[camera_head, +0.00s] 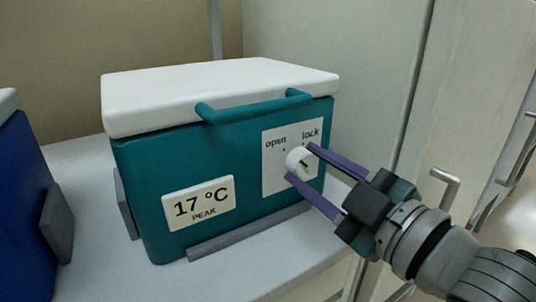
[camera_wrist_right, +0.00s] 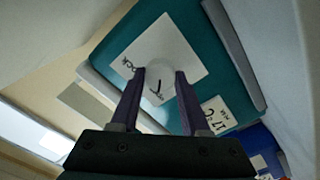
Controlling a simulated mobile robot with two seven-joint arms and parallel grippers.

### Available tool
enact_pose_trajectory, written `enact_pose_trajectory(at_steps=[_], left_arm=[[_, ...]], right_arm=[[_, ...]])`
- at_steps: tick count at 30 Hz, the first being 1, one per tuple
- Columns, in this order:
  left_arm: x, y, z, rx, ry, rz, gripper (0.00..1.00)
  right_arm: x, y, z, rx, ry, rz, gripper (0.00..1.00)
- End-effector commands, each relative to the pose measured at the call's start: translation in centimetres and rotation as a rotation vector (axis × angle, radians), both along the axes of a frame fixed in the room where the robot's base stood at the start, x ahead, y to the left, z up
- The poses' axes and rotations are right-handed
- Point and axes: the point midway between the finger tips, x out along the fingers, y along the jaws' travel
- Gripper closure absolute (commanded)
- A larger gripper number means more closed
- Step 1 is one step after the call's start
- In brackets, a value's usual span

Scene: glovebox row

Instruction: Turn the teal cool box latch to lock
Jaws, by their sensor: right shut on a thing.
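The teal cool box (camera_head: 230,150) stands on a pale shelf with its white lid down. Its latch is a white round knob (camera_head: 299,158) on a white plate (camera_head: 276,180) at the right of the front face. The plate reads "open" at upper left and "lock" at upper right. My right gripper (camera_head: 301,162) is shut on the knob, one purple finger on each side. The knob also shows between the fingers in the right wrist view (camera_wrist_right: 160,82). A short dark mark shows on the knob; which word it points to is hard to tell. My left gripper is out of view.
A blue box (camera_head: 25,200) stands at the left on the same pale shelf (camera_head: 95,200). The teal box has a handle (camera_head: 255,106) above the plate and a "17 °C PEAK" label (camera_head: 199,203). Grey strips flank its base. A pale wall panel is close at the right.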

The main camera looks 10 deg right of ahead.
Motion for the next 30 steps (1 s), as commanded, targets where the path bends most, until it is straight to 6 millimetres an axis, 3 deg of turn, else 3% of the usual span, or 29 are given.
enact_pose_trajectory(at_steps=[11, 30], left_arm=[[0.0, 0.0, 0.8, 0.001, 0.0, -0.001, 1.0], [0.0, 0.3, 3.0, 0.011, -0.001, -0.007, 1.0]], right_arm=[[0.0, 0.0, 0.1, 0.116, 0.045, -0.001, 1.0], [0.0, -0.1, 0.1, 0.662, 0.247, -0.002, 1.0]])
